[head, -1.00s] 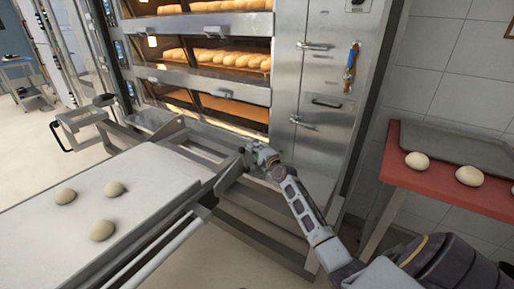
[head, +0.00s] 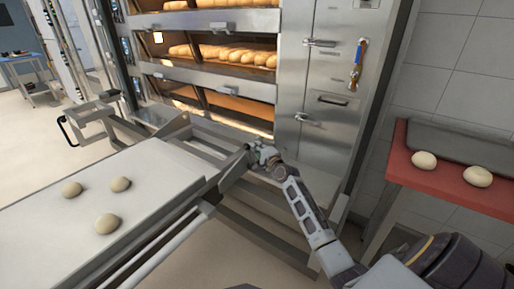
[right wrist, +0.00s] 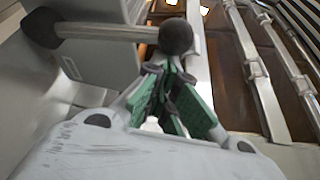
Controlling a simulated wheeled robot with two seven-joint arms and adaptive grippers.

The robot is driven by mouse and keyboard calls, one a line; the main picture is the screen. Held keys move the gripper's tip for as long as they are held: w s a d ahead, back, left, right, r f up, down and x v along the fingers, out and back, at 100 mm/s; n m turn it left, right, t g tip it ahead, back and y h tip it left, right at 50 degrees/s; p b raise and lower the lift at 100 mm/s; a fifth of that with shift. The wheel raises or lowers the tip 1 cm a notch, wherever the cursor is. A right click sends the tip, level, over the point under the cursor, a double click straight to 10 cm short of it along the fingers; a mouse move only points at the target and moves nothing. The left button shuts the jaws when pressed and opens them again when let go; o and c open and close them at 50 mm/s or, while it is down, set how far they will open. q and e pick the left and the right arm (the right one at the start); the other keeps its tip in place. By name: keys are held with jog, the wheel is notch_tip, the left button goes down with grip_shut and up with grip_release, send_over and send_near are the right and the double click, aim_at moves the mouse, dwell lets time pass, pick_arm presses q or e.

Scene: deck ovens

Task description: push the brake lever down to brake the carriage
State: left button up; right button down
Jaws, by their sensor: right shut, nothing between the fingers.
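The brake lever shows in the right wrist view as a grey rod with a black ball knob (right wrist: 175,36) at its right end and a dark piece at its left. In the head view its small dark knob (head: 247,147) is just left of my right gripper (head: 261,153), at the carriage's oven-side corner. My right gripper (right wrist: 166,72) is shut and empty, its green-padded fingers just below the knob in the wrist picture; I cannot tell whether they touch it. The carriage (head: 165,165) has a pale flat top and metal side rails. My left gripper is out of view.
The deck oven (head: 210,57) with bread inside stands behind the carriage. Several dough balls (head: 107,223) lie on the carriage top. A red table (head: 440,178) with dough and a grey tray is at the right. Floor shows at the left.

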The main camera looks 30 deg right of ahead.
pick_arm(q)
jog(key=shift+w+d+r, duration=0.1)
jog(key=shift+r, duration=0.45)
pick_arm(e)
jog(key=shift+s+a, duration=0.15)
jog(key=shift+a, duration=0.15)
pick_arm(q)
jog(key=shift+b, duration=0.35)
pick_arm(e)
jog(key=shift+a+f+n, duration=0.15)
jog(key=shift+a+n, duration=0.05)
jog(key=shift+n, duration=0.2)
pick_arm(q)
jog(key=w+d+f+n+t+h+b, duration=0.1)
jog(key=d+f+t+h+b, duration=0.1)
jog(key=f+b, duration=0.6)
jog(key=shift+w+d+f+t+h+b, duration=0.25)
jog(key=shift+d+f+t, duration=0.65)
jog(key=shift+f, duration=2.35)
pick_arm(e)
jog(key=s+a+f+n+t+y, duration=0.2)
jog(key=a+f+n, duration=0.1)
jog(key=n, duration=0.3)
jog(key=s+a+f+n+t+y, duration=0.2)
jog(key=a+f+n, duration=0.1)
jog(key=a+n, duration=0.3)
jog(key=shift+a+n+y, duration=0.15)
jog(key=shift+n+y, duration=0.15)
jog(key=shift+n, duration=0.2)
